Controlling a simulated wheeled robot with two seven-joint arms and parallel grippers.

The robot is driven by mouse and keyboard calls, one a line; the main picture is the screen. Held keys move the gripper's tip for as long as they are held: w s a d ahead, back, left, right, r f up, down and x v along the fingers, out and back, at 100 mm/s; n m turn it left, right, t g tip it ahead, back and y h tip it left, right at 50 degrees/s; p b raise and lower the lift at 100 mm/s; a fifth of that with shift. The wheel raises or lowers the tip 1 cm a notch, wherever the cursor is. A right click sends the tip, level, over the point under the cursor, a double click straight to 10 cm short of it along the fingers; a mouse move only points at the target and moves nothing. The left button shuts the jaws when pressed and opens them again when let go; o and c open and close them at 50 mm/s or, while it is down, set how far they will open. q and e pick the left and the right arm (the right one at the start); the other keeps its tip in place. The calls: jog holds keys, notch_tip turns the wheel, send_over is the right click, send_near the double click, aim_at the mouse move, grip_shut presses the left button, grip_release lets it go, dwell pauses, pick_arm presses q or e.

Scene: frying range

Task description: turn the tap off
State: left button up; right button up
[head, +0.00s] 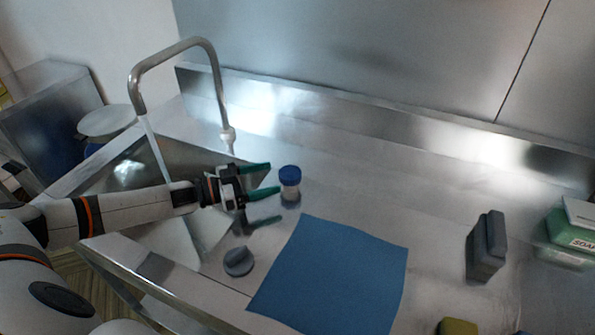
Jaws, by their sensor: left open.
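The tap (216,85) is a tall metal gooseneck at the back of the sink (130,155). A stream of water (154,150) falls from its spout into the basin, partly behind my left arm. A grey round knob (238,262) sits on the counter to the right of the sink, in front of my left gripper. My left gripper (274,179) has green fingers and is open and empty above the counter. Its fingertips are close to a blue-capped jar (290,179); I cannot tell whether they touch. My right gripper is not in view.
A blue mat (335,275) lies on the steel counter right of the knob. A dark grey block-like container (487,247), a green soap box (570,235) and a yellow-green sponge-like item (458,326) are farther right. The back of the counter is clear.

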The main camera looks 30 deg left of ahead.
aim_at(297, 174)
pick_arm(q)
jog(key=p+x, duration=0.1)
jog(key=x, duration=0.7)
jog(key=shift+w+d+f, duration=0.1)
jog(key=shift+w+d, duration=0.1)
jog(key=shift+w, duration=0.05)
jog(key=c, duration=1)
jog(key=shift+f+m+g+h+b, duration=0.15)
jog(key=shift+m+g+h+b, duration=0.8)
jog(key=shift+m+g, duration=0.2)
jog(key=m+g+h+b, duration=0.1)
jog(key=g+b, duration=0.1)
jog(key=m+g+h+b, duration=0.1)
jog(key=m+g+b, duration=0.1)
jog(key=g, duration=0.1)
jog(key=s+m+g+h+b, duration=0.1)
jog(key=m+g+b, duration=0.1)
jog(key=shift+d+g, duration=0.25)
jog(key=shift+s+m+g+h+b, duration=0.1)
jog(key=shift+m+g+h+b, duration=0.15)
jog(key=shift+m+g+b, duration=0.6)
jog(key=shift+r+g, duration=0.2)
jog(key=shift+g, duration=0.25)
